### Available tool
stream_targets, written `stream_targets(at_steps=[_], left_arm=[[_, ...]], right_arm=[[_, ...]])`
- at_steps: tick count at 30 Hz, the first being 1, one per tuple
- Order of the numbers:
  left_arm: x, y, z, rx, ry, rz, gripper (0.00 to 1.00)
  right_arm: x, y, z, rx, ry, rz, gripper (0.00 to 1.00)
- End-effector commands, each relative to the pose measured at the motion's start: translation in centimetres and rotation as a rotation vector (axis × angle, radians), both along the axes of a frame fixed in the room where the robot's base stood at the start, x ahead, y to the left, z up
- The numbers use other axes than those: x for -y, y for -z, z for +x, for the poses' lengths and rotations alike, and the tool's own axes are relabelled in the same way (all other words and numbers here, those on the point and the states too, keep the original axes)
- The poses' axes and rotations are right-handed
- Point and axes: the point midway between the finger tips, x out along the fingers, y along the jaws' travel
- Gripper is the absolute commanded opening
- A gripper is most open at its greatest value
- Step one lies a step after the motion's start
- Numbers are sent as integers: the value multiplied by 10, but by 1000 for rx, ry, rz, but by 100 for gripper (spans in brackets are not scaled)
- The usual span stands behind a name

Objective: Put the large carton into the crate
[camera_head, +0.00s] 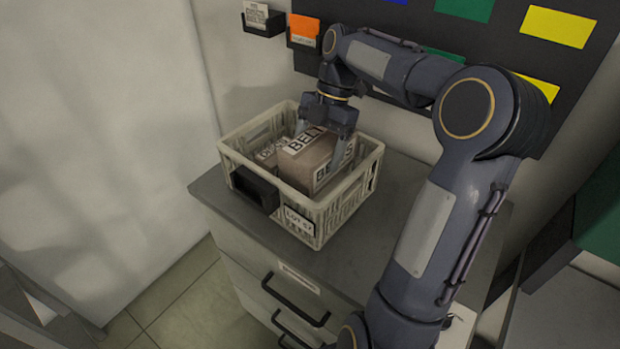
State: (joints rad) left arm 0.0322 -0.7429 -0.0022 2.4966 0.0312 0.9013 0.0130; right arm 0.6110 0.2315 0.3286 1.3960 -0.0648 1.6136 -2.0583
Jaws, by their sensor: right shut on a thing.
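The large carton (308,163) is brown with white labels reading "BELTS". It is inside the cream plastic crate (327,222), low between its walls. My right gripper (324,140) reaches down into the crate from above, its fingers on either side of the carton, shut on it. Another labelled brown box (266,154) shows beside the carton on the left in the crate. The carton's underside is hidden, so I cannot tell whether it touches the crate floor. My left gripper is not in view.
The crate stands on a grey drawer cabinet (225,205) with black handles. A black holder (254,189) and a white label are on the crate's front. A dark board with coloured cards (557,27) and small wall bins (263,22) are behind. The cabinet top is bare right of the crate.

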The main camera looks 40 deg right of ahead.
Motion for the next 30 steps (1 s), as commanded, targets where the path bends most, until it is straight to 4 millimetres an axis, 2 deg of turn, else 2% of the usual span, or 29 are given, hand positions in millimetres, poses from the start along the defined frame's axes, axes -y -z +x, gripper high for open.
stream_targets(at_steps=[3,8,15,30], left_arm=[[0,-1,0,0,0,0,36],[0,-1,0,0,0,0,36],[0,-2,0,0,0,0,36],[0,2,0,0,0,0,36]], right_arm=[[0,21,-1,-3,0,1,42],[0,35,0,0,-1,2,42],[0,67,0,-3,0,1,42],[0,78,0,1,-1,0,42]])
